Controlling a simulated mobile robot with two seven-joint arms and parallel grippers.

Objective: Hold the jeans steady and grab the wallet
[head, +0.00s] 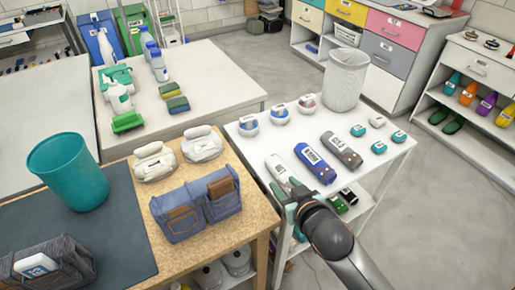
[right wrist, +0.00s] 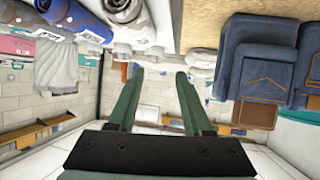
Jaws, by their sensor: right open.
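The blue folded jeans (head: 180,222) stand on the wooden tabletop, with tan patches on the front. The brown wallet (head: 222,187) sticks up out of the right part of the jeans. My right gripper (head: 287,188) is open and empty, to the right of the jeans, over the near left corner of the white shelf unit. In the right wrist view its green fingers (right wrist: 154,78) are apart with nothing between them. The jeans (right wrist: 237,50) are off to the right there, and a brown patch below them may be the wallet. My left gripper is not in view.
A teal bin (head: 68,170) and dark grey jeans (head: 75,262) holding a white item are on the dark mat. Two white rolled items (head: 202,145) lie behind the blue jeans.

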